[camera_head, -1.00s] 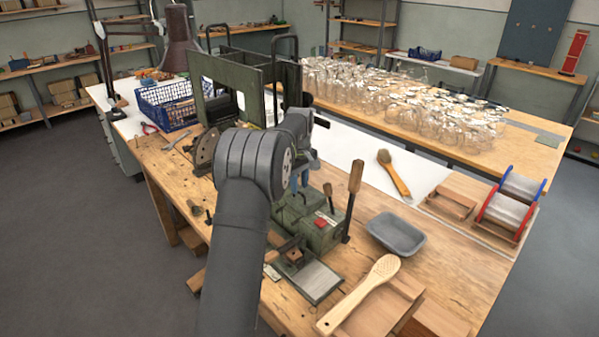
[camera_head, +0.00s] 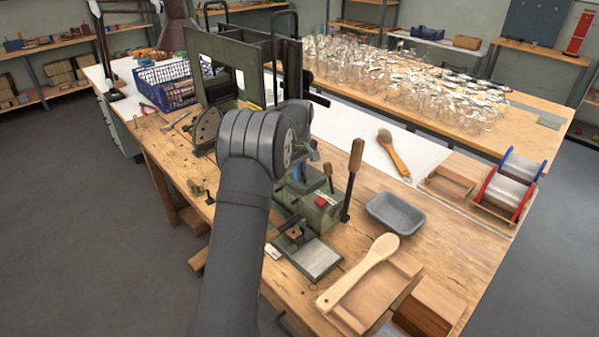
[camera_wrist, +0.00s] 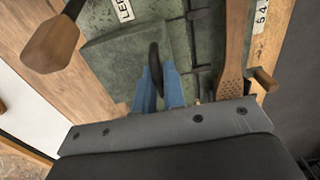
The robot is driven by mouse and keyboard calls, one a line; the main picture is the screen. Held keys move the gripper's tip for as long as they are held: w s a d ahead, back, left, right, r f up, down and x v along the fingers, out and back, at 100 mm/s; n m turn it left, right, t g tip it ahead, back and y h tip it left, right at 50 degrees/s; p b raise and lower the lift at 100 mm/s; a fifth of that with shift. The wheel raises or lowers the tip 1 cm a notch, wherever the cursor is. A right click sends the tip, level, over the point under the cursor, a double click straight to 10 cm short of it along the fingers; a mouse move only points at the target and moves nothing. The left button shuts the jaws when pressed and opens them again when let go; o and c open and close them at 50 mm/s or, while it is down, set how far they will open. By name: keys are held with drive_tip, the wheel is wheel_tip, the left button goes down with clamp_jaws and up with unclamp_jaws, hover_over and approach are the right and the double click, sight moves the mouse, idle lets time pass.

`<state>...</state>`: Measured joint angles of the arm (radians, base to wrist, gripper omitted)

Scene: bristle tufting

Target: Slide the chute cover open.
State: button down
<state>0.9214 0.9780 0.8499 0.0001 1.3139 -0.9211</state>
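The green tufting machine (camera_head: 318,212) stands on the bench with a red button and wooden-handled levers. In the wrist view, a raised green plate (camera_wrist: 120,65) carries a dark upright handle (camera_wrist: 155,65); this looks like the chute cover, but I cannot be sure. My gripper (camera_wrist: 158,90) has its two blue fingers on either side of that handle, low over the plate. Whether the fingers press on it cannot be told. In the head view, my arm and wrist hide most of the gripper and the plate; only a bit of blue finger shows.
In the wrist view, a wooden lever grip (camera_wrist: 52,45) is to the left and a perforated wooden piece (camera_wrist: 235,50) to the right, close to my gripper. A grey tray (camera_head: 396,213), wooden brush body (camera_head: 362,268) and wire spools (camera_head: 508,185) lie right of the machine. A tall green panel (camera_head: 225,65) stands behind.

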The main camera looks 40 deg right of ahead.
drive_tip(key=a, duration=0.8)
drive_tip(key=shift+a, duration=0.2)
idle(0.9)
drive_tip(key=c, duration=1.5)
unclamp_jaws()
drive_tip(key=shift+r, duration=0.1)
drive_tip(key=shift+r, duration=4.9)
wheel_tip(320, 180, down, 9)
drive_tip(key=shift+r, duration=0.15)
